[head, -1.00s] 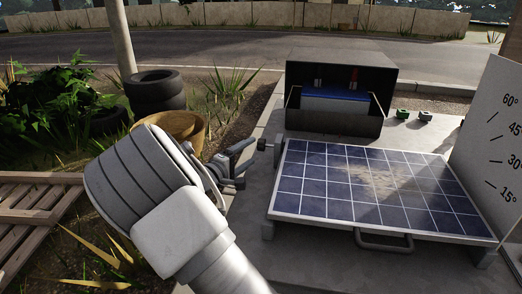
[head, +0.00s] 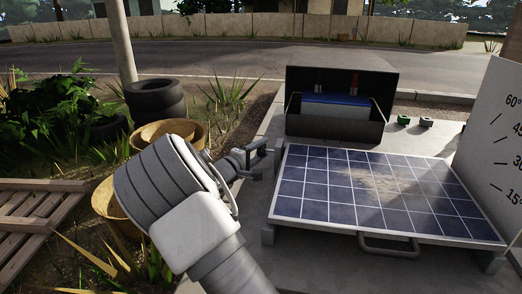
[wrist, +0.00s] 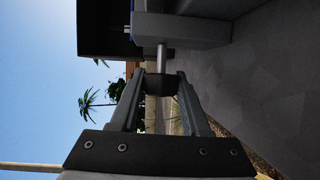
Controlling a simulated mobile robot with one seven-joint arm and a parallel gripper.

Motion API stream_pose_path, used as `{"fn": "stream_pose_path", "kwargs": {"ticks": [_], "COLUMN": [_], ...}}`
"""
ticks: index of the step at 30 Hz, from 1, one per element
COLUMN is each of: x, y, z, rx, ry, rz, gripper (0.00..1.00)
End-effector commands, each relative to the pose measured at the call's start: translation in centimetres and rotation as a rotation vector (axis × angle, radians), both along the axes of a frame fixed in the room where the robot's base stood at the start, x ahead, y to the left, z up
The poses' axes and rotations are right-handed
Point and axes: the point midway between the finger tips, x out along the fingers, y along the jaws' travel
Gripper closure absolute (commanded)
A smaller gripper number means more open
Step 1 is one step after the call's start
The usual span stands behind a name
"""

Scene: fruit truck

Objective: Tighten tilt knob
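The solar panel (head: 330,190) lies at a low tilt on the concrete slab in the head view. In the wrist view the dark tilt knob (wrist: 158,86) sits on a pale metal shaft (wrist: 162,57) from the panel's side frame. My gripper (head: 262,153) is at the panel's far left corner. In the wrist view its two fingers (wrist: 159,77) stand on either side of the knob, with slim gaps showing, so it looks open. In the head view my gripper hides the knob. The angle board (head: 492,150) stands right of the panel, marked from 15° to 60°.
An open dark box (head: 338,126) with a blue-topped battery (head: 336,107) stands behind the panel. Small green (head: 403,120) and dark (head: 426,122) pieces lie to its right. Baskets (head: 168,136), tyres (head: 155,97) and a wooden pallet (head: 40,205) are at the left.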

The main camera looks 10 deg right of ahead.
Motion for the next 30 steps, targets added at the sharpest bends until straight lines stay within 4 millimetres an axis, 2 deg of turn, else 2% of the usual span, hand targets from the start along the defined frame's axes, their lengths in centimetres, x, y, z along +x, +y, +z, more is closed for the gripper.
{"fn": "stream_pose_path", "kwargs": {"ticks": [1,6,19,28,29,30], "x": [-0.02,-0.02,-0.05,-0.05,-0.05,-0.05], "y": [0.02,0.02,-0.05,-0.04,-0.04,-0.04], "z": [-0.03,-0.05,-0.15,-0.12,-0.12,-0.13], "rx": [0.001,0.001,-0.048,-0.049,-0.049,-0.049], "ry": [0.001,0.0,-0.116,-0.125,-0.125,-0.125], "rz": [0.0,0.0,-0.002,0.0,0.0,0.0], "gripper": [0.72,1.0,1.0,1.0,0.5,0.43]}}
